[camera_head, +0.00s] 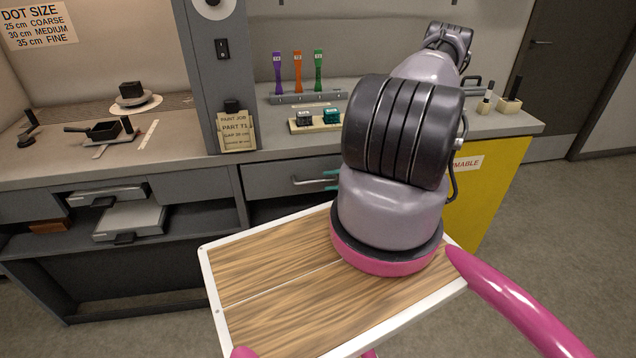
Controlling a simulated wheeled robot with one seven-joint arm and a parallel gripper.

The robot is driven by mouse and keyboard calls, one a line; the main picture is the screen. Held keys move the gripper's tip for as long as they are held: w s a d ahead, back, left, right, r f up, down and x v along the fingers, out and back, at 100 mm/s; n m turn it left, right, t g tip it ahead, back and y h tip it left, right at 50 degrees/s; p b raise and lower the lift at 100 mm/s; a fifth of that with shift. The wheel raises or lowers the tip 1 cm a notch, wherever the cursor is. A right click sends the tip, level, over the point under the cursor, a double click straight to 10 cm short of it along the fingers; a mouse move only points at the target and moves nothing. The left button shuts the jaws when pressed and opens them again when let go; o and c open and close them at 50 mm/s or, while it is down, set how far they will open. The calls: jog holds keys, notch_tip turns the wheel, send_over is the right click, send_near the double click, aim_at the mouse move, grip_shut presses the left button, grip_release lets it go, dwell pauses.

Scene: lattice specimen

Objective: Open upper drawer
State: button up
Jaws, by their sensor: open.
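A grey drawer front (268,180) sits just under the counter, right of the grey post. It looks closed, flush with the cabinet. Its bar handle (308,181) is horizontal and metallic. My gripper (329,180) shows only as two teal fingertips, one above and one below the handle's right end. The fingers are apart; I cannot tell whether they touch the handle. The rest of my gripper and the drawer's right part are hidden behind my arm.
The counter above holds a rack (305,97) of coloured tools and a tray (315,122) with dark blocks. At left are two handled grey units (130,222) under the counter. A yellow cabinet panel (490,185) stands at right. My wooden tray fills the foreground.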

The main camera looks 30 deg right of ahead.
aim_at(325, 181)
jog(key=shift+x, duration=2.5)
grip_shut()
